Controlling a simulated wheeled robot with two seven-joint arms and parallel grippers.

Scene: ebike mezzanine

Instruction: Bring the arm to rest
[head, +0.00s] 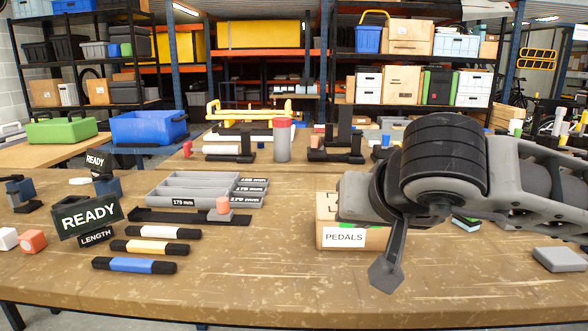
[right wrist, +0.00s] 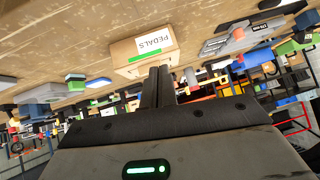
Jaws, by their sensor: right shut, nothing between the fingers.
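My right arm reaches in from the right in the head view, above the wooden workbench (head: 250,290). My right gripper (head: 387,275) points down in front of the cardboard box labelled PEDALS (head: 345,237), to the right of its label. In the right wrist view the two fingers (right wrist: 158,75) are together with nothing between them, and the PEDALS box (right wrist: 140,48) lies just beyond their tips. I cannot tell whether they touch it. The arm hides part of the box and the bench behind it. My left gripper is not in view.
A grey divided tray (head: 165,201) stands left of the box. In front lie several bars, one blue (head: 135,265), beside a READY sign (head: 88,215). A grey block (head: 560,259) lies at the right. The bench front centre is clear. Shelving stands behind.

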